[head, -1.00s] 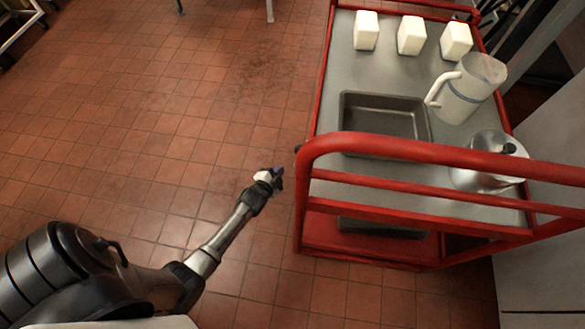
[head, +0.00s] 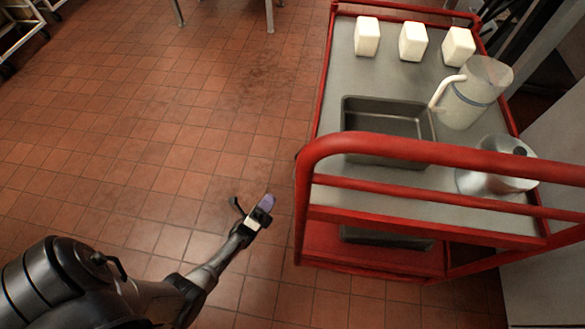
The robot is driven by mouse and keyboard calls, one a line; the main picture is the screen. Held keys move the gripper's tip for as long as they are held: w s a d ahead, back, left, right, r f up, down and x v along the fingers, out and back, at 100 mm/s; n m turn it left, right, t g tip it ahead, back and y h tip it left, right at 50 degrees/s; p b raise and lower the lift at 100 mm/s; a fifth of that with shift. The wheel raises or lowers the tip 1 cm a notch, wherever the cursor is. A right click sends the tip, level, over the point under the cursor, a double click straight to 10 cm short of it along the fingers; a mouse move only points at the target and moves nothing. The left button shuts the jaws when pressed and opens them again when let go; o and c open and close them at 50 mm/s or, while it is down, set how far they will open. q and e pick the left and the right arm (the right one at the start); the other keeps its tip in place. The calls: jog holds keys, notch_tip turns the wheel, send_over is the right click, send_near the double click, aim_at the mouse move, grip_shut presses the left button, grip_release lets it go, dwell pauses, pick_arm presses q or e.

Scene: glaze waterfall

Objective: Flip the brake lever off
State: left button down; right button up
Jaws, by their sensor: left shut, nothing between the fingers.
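The red cart (head: 330,143) stands at the right in the head view, with its red push handle toward me. I cannot make out a brake lever on it; its wheels and lower left corner are hidden or too small to tell. My left gripper (head: 267,202) is over the tiled floor, just left of the cart's near left corner post and apart from it in the picture. Its fingers look closed with a purplish tip, and nothing shows between them. My right gripper is not in view.
On the cart's grey top are a metal pan (head: 388,112), a pitcher (head: 468,100), a metal kettle-like pot (head: 492,165) and white blocks (head: 412,42). A lower shelf (head: 375,252) shows beneath. The tiled floor (head: 130,120) left of the cart is open.

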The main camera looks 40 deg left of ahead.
pick_arm(q)
jog(key=shift+s+d+r+m+h, duration=0.1)
jog(key=shift+s+r+m+h, duration=0.15)
jog(key=shift+m+h, duration=0.25)
jog(key=b+x, duration=0.2)
jog(key=x, duration=1.2)
jog(key=shift+s, duration=0.1)
